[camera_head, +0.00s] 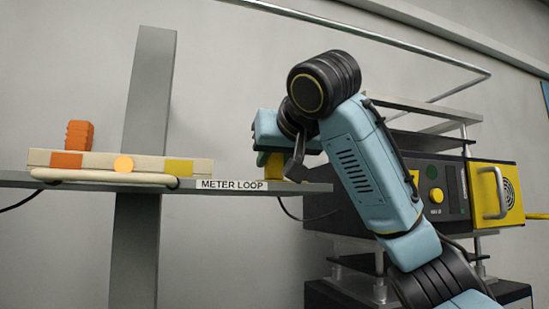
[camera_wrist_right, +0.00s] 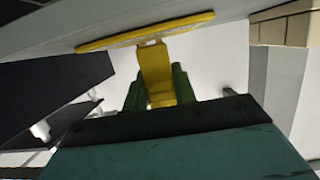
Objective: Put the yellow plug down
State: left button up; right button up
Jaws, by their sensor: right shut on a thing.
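The yellow plug (camera_head: 274,170) is at the right end of the grey shelf in the head view, partly hidden by my gripper. My right gripper (camera_head: 278,160) is shut on it. In the right wrist view the yellow plug (camera_wrist_right: 156,72) stands between the dark green fingers (camera_wrist_right: 158,88), and its wide flat end lies close to a pale grey surface. I cannot tell whether it touches the shelf. My left gripper is not in view.
The shelf (camera_head: 300,187) carries a "METER LOOP" label (camera_head: 232,185). A cream bar (camera_head: 100,162) with orange and yellow patches lies on its left part, with an orange plug (camera_head: 79,135) at its left end. A black instrument box (camera_head: 440,190) stands behind my arm.

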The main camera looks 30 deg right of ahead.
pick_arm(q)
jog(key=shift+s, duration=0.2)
pick_arm(e)
jog(key=shift+a, duration=0.1)
jog(key=o, duration=1)
jog(key=shift+f, duration=0.1)
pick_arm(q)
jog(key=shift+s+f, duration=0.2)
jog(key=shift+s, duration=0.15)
pick_arm(e)
jog(key=shift+r, duration=0.25)
pick_arm(q)
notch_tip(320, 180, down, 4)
jog(key=b, duration=0.4)
pick_arm(e)
jog(key=v, duration=1.2)
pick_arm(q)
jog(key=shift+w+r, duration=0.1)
pick_arm(e)
jog(key=shift+f, duration=0.1)
